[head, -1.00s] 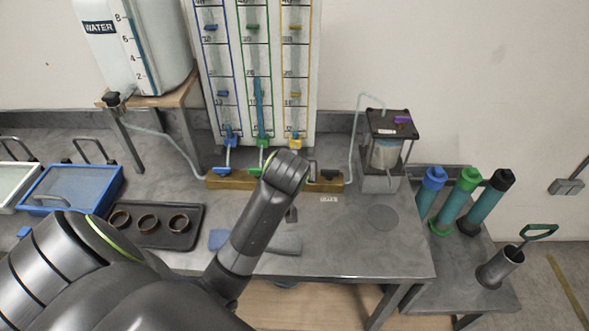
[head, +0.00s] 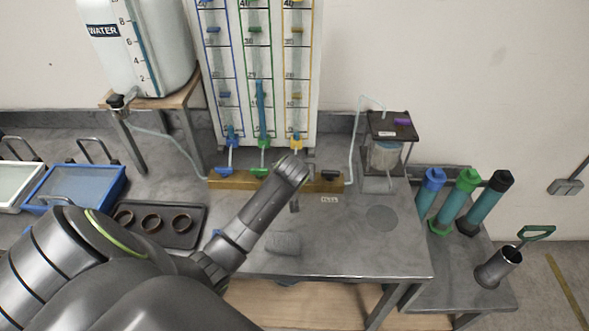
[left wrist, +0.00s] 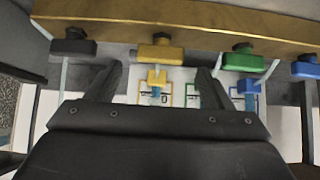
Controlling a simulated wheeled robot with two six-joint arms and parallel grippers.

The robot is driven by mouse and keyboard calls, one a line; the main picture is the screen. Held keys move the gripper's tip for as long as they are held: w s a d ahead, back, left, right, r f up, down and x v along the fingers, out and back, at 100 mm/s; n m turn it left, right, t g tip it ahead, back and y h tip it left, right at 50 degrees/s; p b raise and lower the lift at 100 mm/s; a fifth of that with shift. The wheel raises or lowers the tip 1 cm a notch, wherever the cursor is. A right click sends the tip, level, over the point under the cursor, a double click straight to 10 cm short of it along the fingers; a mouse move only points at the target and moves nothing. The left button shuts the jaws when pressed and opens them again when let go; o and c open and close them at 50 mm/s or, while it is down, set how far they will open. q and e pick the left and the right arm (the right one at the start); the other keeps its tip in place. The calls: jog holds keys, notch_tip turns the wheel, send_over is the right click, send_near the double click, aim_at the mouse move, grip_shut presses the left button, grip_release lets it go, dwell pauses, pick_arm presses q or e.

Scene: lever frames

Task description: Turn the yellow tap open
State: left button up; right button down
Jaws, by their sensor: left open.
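The yellow tap (left wrist: 160,53) sits on the wooden bar (left wrist: 200,20) in the left wrist view, with a dark knob behind it and a yellow tube fitting (left wrist: 156,76) below. My left gripper (left wrist: 158,70) is open and empty. Its two dark fingers appear on either side of the tap's line, with gaps to both sides; I cannot tell the depth between fingertips and tap. My right gripper is not in view.
A green tap (left wrist: 243,60) and a blue tap (left wrist: 304,68) are right of the yellow one in the wrist view; a black tap (left wrist: 73,46) is left. The gauge board (head: 258,70) stands behind. A pump unit (head: 388,150) stands right. The bench's right front is mostly clear.

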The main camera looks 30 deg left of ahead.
pick_arm(q)
jog(key=shift+x, duration=1.6)
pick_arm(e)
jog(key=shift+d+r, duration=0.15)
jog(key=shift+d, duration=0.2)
pick_arm(q)
jog(key=c, duration=1)
